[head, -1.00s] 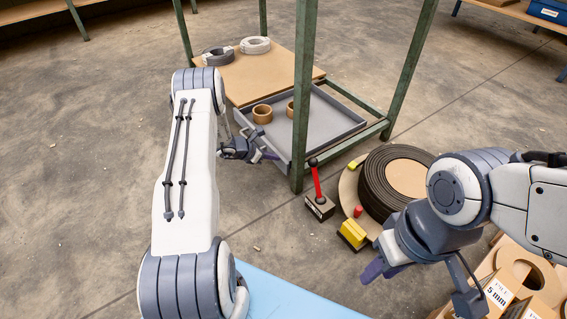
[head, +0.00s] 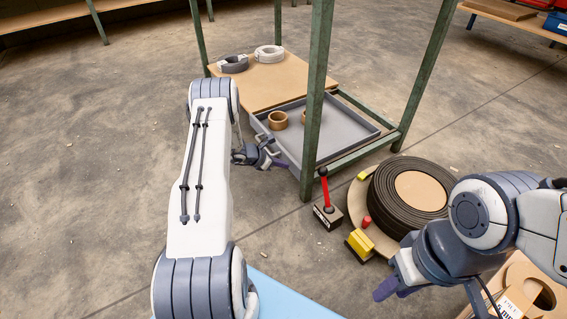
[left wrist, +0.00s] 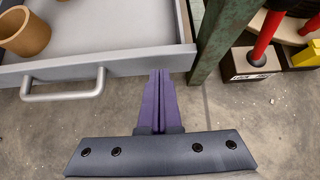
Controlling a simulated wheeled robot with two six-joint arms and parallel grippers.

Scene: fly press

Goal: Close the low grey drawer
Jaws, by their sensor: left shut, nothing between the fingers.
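The low grey drawer (head: 345,128) sits under a wooden board in a green frame and stands open toward me. Its front wall (left wrist: 128,63) and bar handle (left wrist: 65,97) show in the left wrist view. My left gripper (head: 284,164) is shut and empty. In the left wrist view its purple fingers (left wrist: 160,85) point at the front wall, right of the handle, near the drawer's right end. The tips overlap the wall's lower edge; I cannot tell if they touch. My right gripper (head: 390,289) hangs at the lower right, away from the drawer; its opening is unclear.
Brown rings (head: 278,120) lie in the drawer. A green post (head: 316,95) stands close to its right front corner. A red-handled block (head: 327,214), a yellow block (head: 360,243) and a dark coil (head: 408,196) lie right of it. Floor to the left is clear.

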